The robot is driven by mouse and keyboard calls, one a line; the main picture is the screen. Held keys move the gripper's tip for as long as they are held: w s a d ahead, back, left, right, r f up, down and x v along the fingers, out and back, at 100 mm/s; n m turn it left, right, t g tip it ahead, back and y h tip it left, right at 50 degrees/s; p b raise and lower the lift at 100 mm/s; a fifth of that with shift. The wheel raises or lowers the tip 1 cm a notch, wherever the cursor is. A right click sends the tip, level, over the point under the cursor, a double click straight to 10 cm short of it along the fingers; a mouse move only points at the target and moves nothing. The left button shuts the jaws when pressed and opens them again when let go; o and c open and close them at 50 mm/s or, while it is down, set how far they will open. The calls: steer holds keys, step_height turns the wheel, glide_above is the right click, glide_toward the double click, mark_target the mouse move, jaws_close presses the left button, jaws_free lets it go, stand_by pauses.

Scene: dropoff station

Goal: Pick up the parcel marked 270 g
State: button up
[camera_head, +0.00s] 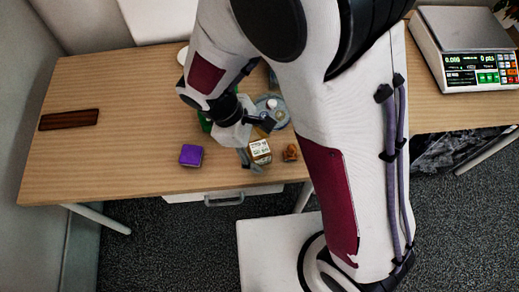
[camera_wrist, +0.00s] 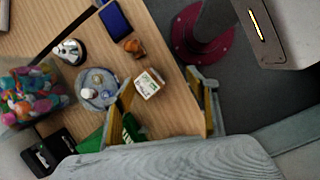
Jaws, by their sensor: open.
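A small brown parcel with a white label (camera_head: 260,151) sits on the wooden table near its front edge; the print on the label is too small to read. The same parcel shows in the wrist view (camera_wrist: 149,85), beyond the fingertips and nearer the left finger. My gripper (camera_head: 257,139) is close to the parcel in the head view. In the wrist view my gripper (camera_wrist: 161,85) is open, with its fingers spread and nothing held. I cannot tell whether a finger touches the parcel.
An orange-brown figure (camera_head: 290,153) stands right beside the parcel. A purple box (camera_head: 191,155) lies to the left. A scale (camera_head: 430,47) stands far right. The left tabletop is mostly clear.

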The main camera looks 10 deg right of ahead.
mark_target(257, 149)
steer(key=f+n, duration=0.1)
steer(key=w+a+f+n, duration=0.1)
steer(key=w+f+n, duration=0.1)
steer(key=f, duration=0.1)
steer(key=shift+a+h, duration=0.25)
steer(key=shift+h, duration=0.05)
steer(key=shift+w+a+n+t, duration=0.2)
steer(key=shift+w+n+t, duration=0.1)
steer(key=shift+w+n, duration=0.25)
steer(key=shift+w+a+n+t, duration=0.2)
steer(key=shift+w+n+t, duration=0.1)
steer(key=shift+w+n, duration=0.2)
steer(key=shift+w+a+n, duration=0.15)
steer(key=shift+w+n, duration=0.1)
steer(key=shift+n, duration=0.4)
steer(key=shift+f, duration=0.1)
steer(key=shift+x, duration=1.2)
steer(key=shift+s+d+f, duration=0.15)
steer(key=shift+d+f, duration=0.35)
steer(key=shift+f, duration=0.2)
steer(key=shift+s+d+f, duration=0.15)
steer(key=shift+d+f, duration=0.35)
steer(key=shift+f, duration=0.25)
steer(key=shift+x, duration=0.95)
